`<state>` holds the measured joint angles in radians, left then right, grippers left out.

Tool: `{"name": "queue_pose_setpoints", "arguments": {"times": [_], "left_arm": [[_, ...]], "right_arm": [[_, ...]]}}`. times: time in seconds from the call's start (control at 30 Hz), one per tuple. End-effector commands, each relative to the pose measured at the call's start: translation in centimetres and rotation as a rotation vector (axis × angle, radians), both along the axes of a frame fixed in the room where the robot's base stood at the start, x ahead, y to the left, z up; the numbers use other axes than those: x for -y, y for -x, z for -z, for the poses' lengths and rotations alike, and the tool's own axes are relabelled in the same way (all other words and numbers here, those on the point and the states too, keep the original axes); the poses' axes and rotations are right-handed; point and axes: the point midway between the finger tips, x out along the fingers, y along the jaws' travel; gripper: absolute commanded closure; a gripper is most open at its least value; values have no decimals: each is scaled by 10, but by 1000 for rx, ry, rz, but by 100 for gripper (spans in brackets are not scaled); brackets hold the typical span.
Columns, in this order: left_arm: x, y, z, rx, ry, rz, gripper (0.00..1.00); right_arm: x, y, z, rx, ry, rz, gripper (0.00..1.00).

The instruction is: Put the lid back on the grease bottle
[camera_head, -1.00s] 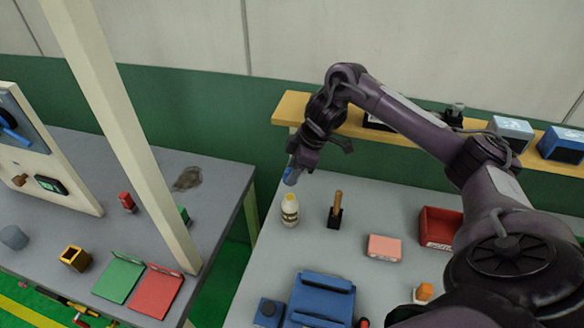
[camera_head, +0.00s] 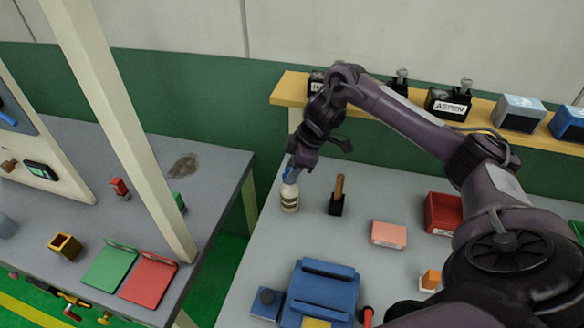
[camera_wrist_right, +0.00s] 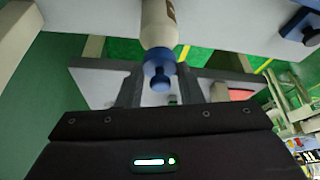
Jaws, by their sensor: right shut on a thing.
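The grease bottle (camera_head: 289,200), cream-white with a brown label band, stands upright on the grey bench near its left edge. My right gripper (camera_head: 294,168) is above it, pointing down, shut on the blue lid (camera_head: 290,175). The lid is right at the bottle's top, and no gap shows between them in the head view. In the right wrist view the blue lid (camera_wrist_right: 158,58) lines up with the end of the bottle (camera_wrist_right: 159,22), between the two fingers. Whether the lid is fully seated I cannot tell. My left gripper is not in view.
A black block with a wooden handle (camera_head: 337,196) stands close to the bottle's right. A pink block (camera_head: 388,234), a red bin (camera_head: 442,212) and a blue case (camera_head: 320,292) are on the bench. A wooden shelf (camera_head: 290,87) runs behind. The bench around the bottle is otherwise clear.

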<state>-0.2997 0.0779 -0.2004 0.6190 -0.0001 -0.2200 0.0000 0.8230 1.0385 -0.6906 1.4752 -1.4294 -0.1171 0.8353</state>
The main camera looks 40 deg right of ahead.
Motion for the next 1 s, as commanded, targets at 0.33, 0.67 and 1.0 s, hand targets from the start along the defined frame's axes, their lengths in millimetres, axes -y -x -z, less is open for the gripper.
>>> {"name": "queue_pose_setpoints", "arguments": {"times": [0.33,0.67,1.0], "left_arm": [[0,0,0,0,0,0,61],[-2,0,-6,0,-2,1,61],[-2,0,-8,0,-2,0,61]], "right_arm": [[0,0,0,-1,-1,0,91],[0,1,-1,-2,0,1,91],[0,1,0,-2,0,1,91]]}}
